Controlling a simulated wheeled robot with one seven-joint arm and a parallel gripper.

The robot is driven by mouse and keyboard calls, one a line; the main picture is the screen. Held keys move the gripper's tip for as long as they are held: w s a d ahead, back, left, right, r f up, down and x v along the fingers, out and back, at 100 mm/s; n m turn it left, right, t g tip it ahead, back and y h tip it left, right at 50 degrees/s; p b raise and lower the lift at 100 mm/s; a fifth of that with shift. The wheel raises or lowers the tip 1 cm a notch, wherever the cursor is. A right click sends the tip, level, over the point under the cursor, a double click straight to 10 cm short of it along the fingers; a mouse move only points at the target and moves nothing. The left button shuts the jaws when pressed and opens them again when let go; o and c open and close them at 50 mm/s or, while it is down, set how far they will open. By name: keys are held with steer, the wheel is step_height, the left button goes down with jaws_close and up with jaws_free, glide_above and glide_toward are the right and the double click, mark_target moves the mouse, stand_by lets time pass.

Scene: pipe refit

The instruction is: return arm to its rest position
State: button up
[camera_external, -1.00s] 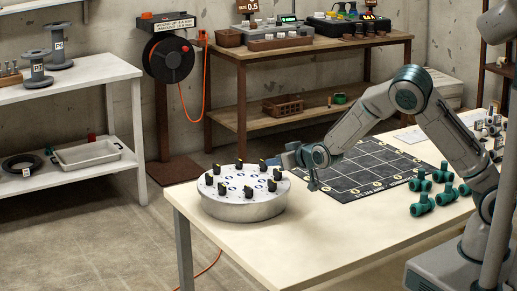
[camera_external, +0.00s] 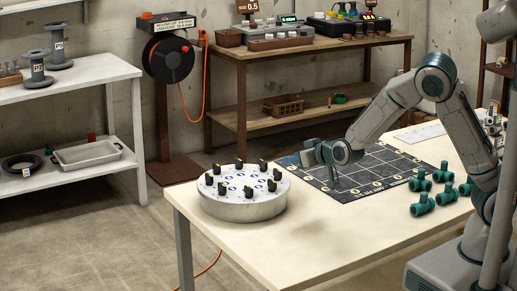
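My arm (camera_external: 436,85) reaches from the right side over the table, bent high at the elbow. My gripper (camera_external: 318,168) is above the left part of the black grid mat (camera_external: 365,178), to the right of the round dial drum and apart from it. I see nothing clearly held.
The round drum (camera_external: 243,209) with several black knobs stands at the table's left. Several green pipe fittings (camera_external: 422,204) lie right of the mat, near my arm. The table (camera_external: 330,235) front is clear.

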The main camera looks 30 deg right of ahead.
steer(key=shift+d, duration=0.1)
steer(key=s+d+r+m+g, duration=0.1)
steer(key=s+d+r+g, duration=0.1)
steer(key=s+d+g, duration=0.3)
steer(key=s+d+r, duration=0.1)
steer(key=s+d, duration=0.2)
steer(key=d, duration=0.5)
steer(key=s+d+r+g, duration=0.1)
steer(key=s+d+g, duration=0.1)
steer(key=s+d, duration=0.2)
steer(key=s+d+r+g+h, duration=0.1)
steer(key=s+d, duration=0.4)
steer(key=s, duration=0.6)
steer(key=s+d+r+m+g+h+p, duration=0.1)
steer(key=s+d+g, duration=0.1)
steer(key=s+d, duration=0.2)
steer(key=s, duration=0.3)
steer(key=shift+s+d+g, duration=0.2)
steer(key=shift+d+g, duration=0.1)
steer(key=shift+d, duration=0.05)
steer(key=shift+r, duration=0.1)
